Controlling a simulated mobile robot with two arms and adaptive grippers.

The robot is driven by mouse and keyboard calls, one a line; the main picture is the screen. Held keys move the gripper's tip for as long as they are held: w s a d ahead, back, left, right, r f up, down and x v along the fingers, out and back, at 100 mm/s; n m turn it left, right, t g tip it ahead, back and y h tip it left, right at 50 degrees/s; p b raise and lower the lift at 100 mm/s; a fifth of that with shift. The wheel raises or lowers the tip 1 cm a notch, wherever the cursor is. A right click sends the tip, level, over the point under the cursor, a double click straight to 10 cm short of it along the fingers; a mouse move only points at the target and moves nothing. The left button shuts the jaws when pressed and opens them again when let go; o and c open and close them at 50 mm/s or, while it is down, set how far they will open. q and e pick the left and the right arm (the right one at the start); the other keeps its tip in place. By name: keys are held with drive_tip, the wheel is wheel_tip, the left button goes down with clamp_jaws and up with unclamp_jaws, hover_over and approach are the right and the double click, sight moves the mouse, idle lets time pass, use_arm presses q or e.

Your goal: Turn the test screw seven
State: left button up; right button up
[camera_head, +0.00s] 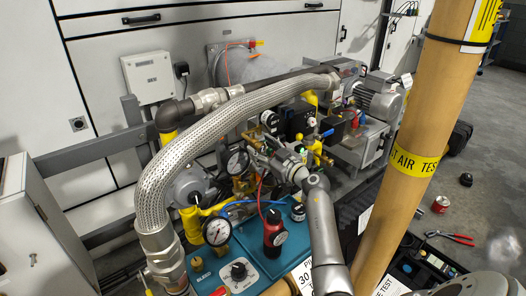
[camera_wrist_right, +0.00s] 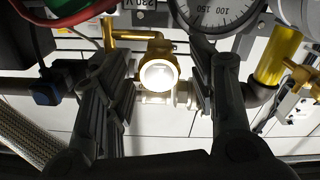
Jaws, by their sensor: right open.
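My right gripper (camera_head: 268,156) reaches from the bottom of the head view into the cluster of brass fittings and gauges in the middle. In the right wrist view its two dark fingers (camera_wrist_right: 157,105) stand wide apart, with no object clamped between them. A brass fitting with a bright round end (camera_wrist_right: 158,75) shows between the fingers, nearly centred. It may be the test screw, but no label confirms this. In the head view the gripper hides this spot. A pressure gauge (camera_wrist_right: 222,12) sits just above the right finger. My left gripper is not in view.
A braided hose (camera_head: 205,133) arches over the left of the assembly. A thick tan pipe (camera_head: 400,190) rises at right. In the wrist view a yellow pipe (camera_wrist_right: 278,55) stands right of the fingers.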

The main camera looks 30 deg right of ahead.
drive_tip(key=shift+c, duration=0.3)
drive_tip(key=c, duration=0.9)
drive_tip(key=shift+c, duration=0.2)
